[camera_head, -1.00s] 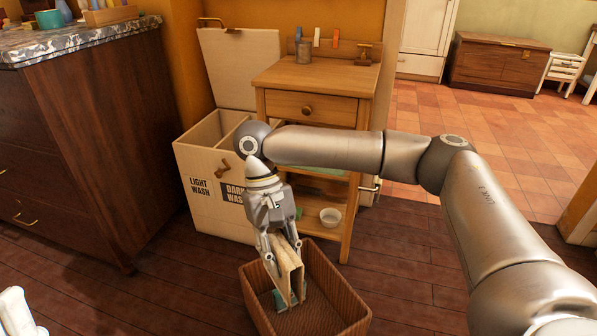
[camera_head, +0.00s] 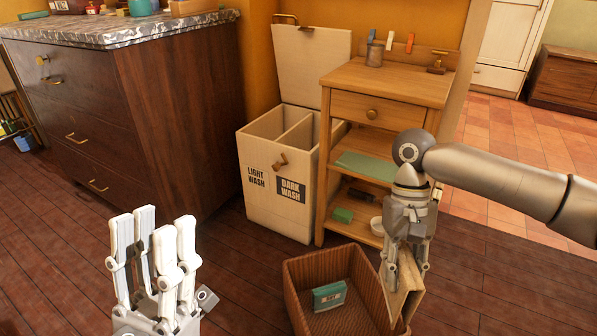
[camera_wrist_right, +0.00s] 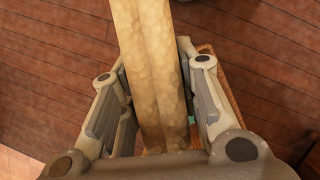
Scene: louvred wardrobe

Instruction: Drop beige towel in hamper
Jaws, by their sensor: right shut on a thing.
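The beige towel (camera_head: 402,290) is folded and hangs down from my right gripper (camera_head: 408,262), which is shut on it over the right end of the basket. In the right wrist view the towel (camera_wrist_right: 152,70) runs between the fingers (camera_wrist_right: 155,100). The hamper (camera_head: 262,205) is a cream box with its lid (camera_head: 312,65) raised. It has two open compartments, marked LIGHT WASH on the left and DARK WASH on the right. My left gripper (camera_head: 155,255) is open and empty at the lower left, apart from the hamper.
A wicker basket (camera_head: 300,300) on the floor holds a small green tagged item (camera_head: 329,295). A wooden shelf unit (camera_head: 390,85) stands right of the hamper. A dark dresser (camera_head: 170,110) stands left.

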